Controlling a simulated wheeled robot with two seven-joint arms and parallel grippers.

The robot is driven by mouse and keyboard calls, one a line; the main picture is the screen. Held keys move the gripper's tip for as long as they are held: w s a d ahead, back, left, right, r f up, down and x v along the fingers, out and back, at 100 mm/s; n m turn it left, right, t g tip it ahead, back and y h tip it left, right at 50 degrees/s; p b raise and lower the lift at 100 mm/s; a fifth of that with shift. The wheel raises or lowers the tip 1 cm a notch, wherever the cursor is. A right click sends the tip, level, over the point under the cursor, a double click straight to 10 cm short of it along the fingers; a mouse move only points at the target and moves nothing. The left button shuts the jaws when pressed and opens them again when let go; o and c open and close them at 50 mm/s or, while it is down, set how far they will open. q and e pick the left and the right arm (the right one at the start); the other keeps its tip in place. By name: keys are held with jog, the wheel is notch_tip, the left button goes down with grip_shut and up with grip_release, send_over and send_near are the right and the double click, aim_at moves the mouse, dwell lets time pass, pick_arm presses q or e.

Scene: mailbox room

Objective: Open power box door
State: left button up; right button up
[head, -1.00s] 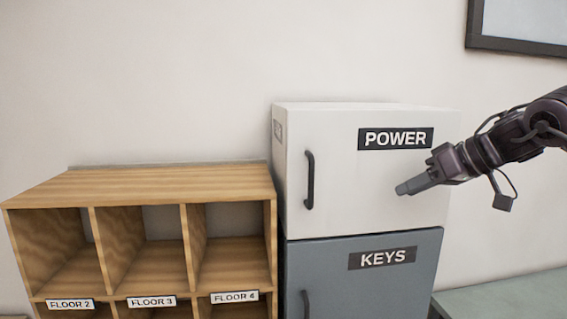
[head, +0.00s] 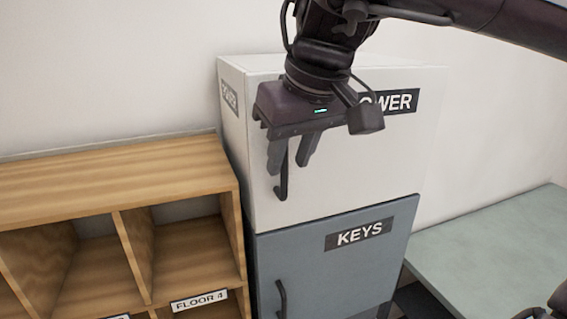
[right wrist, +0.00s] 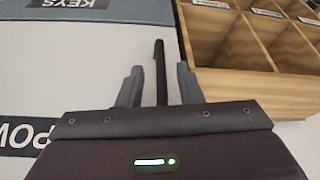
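The white power box (head: 340,165) stands on the grey keys box, its door closed. Its POWER label (head: 402,102) is partly covered by my right gripper. The black vertical door handle (head: 283,185) is at the door's left side. My right gripper (head: 289,160) is in front of the handle with its fingers apart, one on each side of it in the picture. In the right wrist view the handle (right wrist: 160,75) stands between the two open fingers (right wrist: 158,85). I cannot tell whether either finger touches it. My left gripper is not in view.
The grey keys box (head: 330,265) with its own black handle (head: 282,298) is below. A wooden pigeonhole shelf (head: 120,165) stands close on the left. A pale green table top (head: 495,245) is at the right.

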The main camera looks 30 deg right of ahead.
aim_at(286, 161)
jog(key=x, duration=0.3)
jog(key=shift+w+f, duration=0.1)
jog(key=shift+w, duration=0.2)
jog(key=shift+s+a, duration=0.1)
jog(key=shift+c, duration=0.4)
grip_shut()
